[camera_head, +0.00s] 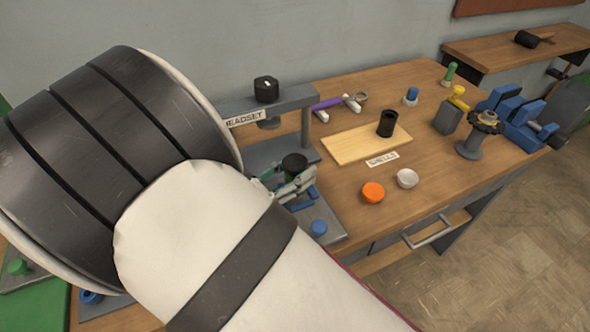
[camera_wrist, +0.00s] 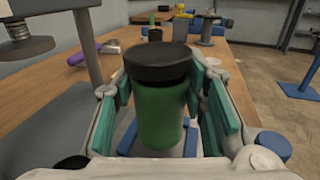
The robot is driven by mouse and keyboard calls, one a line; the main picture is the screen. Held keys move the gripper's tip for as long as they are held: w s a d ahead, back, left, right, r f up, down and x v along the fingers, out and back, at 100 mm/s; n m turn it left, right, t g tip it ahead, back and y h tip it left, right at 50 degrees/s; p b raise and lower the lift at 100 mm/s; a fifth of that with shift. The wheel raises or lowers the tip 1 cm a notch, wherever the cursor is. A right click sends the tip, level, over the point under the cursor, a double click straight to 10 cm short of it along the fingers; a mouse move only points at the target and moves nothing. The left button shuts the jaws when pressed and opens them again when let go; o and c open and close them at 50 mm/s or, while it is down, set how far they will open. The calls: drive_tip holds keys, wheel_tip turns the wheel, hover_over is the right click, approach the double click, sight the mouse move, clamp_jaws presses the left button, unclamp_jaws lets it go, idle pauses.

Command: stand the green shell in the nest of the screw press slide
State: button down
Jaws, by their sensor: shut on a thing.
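The green shell (camera_wrist: 160,112) is upright between the teal finger pads of my gripper (camera_wrist: 165,108), which is shut on it. Its wide black top (camera_wrist: 158,63) stands above the fingers and shows in the head view as a dark disc (camera_head: 294,163). The grey screw press (camera_head: 305,128), labelled HEADSET with a black knob, stands just behind. Blue parts of the slide's nest (camera_wrist: 190,140) show below and around the shell; in the head view the blue nest (camera_head: 302,203) is partly hidden by my fingers. I cannot tell whether the shell's base touches the nest.
A wooden board (camera_head: 350,147) marked SHELLS holds a black cylinder (camera_head: 387,123). An orange cap (camera_head: 373,192) and a white cap (camera_head: 407,178) lie in front. A purple-handled tool (camera_head: 340,103) lies behind. A blue knob (camera_head: 318,228) sits at the slide's front. My arm hides the left side.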

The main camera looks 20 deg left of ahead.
drive_tip(key=shift+f+b, duration=0.4)
drive_tip(key=shift+f, duration=0.55)
idle(0.5)
drive_tip(key=c, duration=0.9)
unclamp_jaws()
drive_tip(key=v, duration=1.2)
drive_tip(key=shift+a, duration=0.1)
